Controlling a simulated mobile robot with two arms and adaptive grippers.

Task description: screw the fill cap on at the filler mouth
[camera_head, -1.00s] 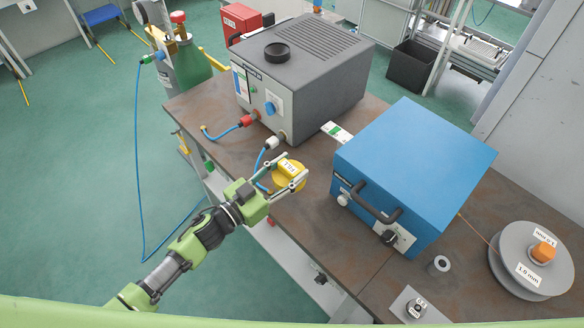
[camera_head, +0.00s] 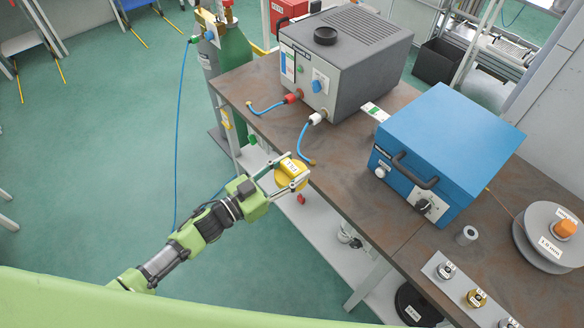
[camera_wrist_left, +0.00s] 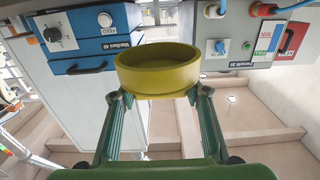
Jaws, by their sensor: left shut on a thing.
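The yellow fill cap (camera_head: 292,174), labelled FILL, is held between the fingers of my left gripper (camera_head: 290,180). My right gripper is not in view.
The grey cabinet (camera_head: 352,70) has blue hoses on its front. A blue box (camera_head: 450,145) with a black handle stands to its right on the brown table (camera_head: 345,195). A wire spool (camera_head: 545,235) and a plate of small caps (camera_head: 470,290) lie farther right. A green cylinder (camera_head: 236,65) stands left.

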